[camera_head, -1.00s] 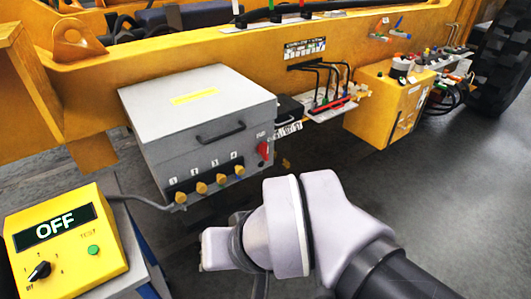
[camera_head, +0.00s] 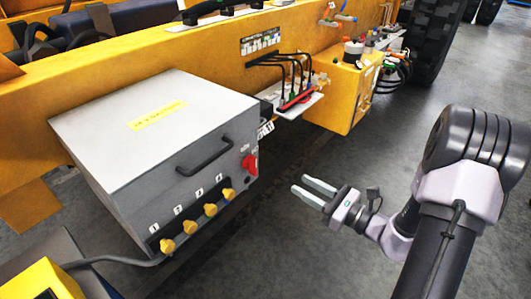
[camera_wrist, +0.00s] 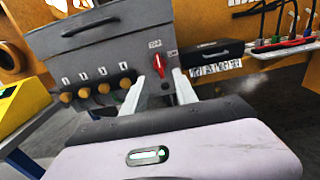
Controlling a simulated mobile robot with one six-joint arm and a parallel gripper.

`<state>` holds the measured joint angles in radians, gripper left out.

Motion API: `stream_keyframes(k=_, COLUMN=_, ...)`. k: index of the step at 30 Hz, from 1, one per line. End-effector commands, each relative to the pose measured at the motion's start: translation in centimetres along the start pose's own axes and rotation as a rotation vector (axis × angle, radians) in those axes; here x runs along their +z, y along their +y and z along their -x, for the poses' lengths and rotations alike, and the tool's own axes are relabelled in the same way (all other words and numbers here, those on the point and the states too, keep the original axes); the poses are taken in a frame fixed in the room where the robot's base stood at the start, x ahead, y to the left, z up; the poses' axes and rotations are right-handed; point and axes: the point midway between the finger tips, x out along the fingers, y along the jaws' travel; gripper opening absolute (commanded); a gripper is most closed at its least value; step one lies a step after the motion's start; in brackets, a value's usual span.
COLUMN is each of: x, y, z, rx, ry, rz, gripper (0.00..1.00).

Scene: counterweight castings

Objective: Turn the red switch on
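The red switch (camera_head: 250,164) sits on the right end of the front face of a grey box (camera_head: 150,120). In the wrist view the switch (camera_wrist: 158,64) looks roughly upright, with small labels too blurred to read. My gripper (camera_head: 301,185) is open and empty, to the right of the switch and apart from it, its fingers pointing left toward the box. In the wrist view the two pale fingers of my gripper (camera_wrist: 158,76) stand on either side of the switch, with nothing between them up close.
Several yellow knobs (camera_head: 195,225) stick out along the box's lower front, below a black handle (camera_head: 204,152). A yellow control panel (camera_head: 45,281) is cut off at the lower left. A yellow box (camera_head: 336,95) hangs on the frame behind. The floor (camera_head: 290,255) around my gripper is clear.

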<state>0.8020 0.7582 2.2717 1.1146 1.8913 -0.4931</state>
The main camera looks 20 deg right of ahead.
Motion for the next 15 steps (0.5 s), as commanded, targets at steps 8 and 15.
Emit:
stream_keyframes(k=8, x=-0.2, y=0.5, z=-8.0, rx=0.014, ry=0.001, rz=0.005, gripper=0.35)
stream_keyframes(k=15, x=-0.1, y=0.5, z=-14.1, rx=0.013, ry=0.001, rz=0.004, gripper=0.35)
